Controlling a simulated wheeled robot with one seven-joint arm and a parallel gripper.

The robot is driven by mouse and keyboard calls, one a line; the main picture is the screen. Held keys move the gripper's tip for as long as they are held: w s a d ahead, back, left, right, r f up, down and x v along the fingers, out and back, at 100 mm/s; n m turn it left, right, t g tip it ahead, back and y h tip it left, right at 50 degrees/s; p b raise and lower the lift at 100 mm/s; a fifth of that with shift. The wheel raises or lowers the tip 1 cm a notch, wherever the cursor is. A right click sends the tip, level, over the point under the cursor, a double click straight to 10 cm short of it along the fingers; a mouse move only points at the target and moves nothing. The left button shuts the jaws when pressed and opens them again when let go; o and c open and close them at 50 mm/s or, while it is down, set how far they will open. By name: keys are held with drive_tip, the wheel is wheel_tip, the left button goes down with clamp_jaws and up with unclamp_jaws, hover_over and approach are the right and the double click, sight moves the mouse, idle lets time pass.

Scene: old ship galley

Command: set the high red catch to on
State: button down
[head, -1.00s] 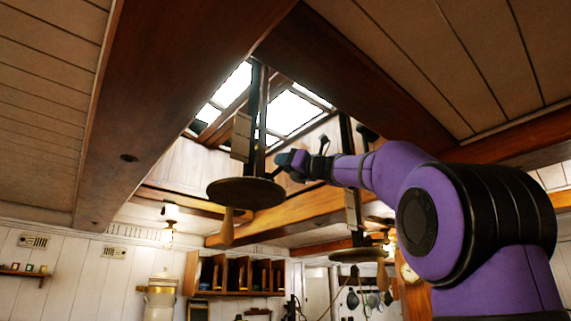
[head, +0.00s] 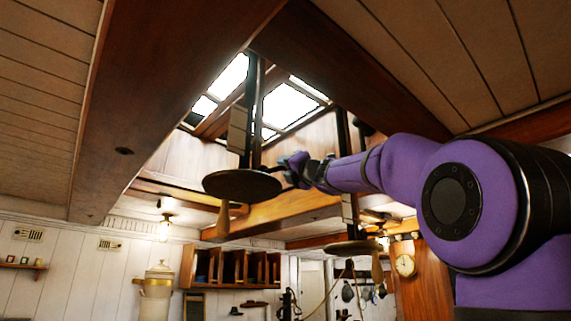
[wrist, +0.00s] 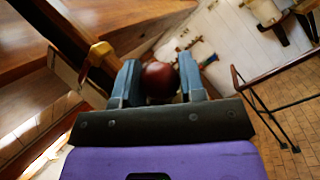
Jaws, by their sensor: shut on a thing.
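A dark red round knob (wrist: 160,82), which looks like the red catch, sits between the two blue-grey fingers of my gripper (wrist: 158,78) in the wrist view. The fingers are shut on it from both sides. In the head view my gripper (head: 290,168) is high up, just right of a hanging dark round plate (head: 242,184). The knob is too small and covered to make out there. The catch's on and off marks are not visible.
A second hanging plate (head: 354,247) is lower right. Heavy ceiling beams (head: 160,100) and a skylight (head: 287,107) surround the arm. A wall clock (head: 405,265) hangs behind.

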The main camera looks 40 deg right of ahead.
drive_tip(key=shift+d+f+m+h, duration=0.1)
drive_tip(key=shift+f+m+h, duration=0.25)
drive_tip(key=shift+m+h, duration=0.6)
drive_tip(key=shift+m, duration=0.25)
drive_tip(key=c, duration=0.7)
unclamp_jaws()
drive_tip(key=v, duration=1.1)
drive_tip(key=shift+w+d, duration=0.1)
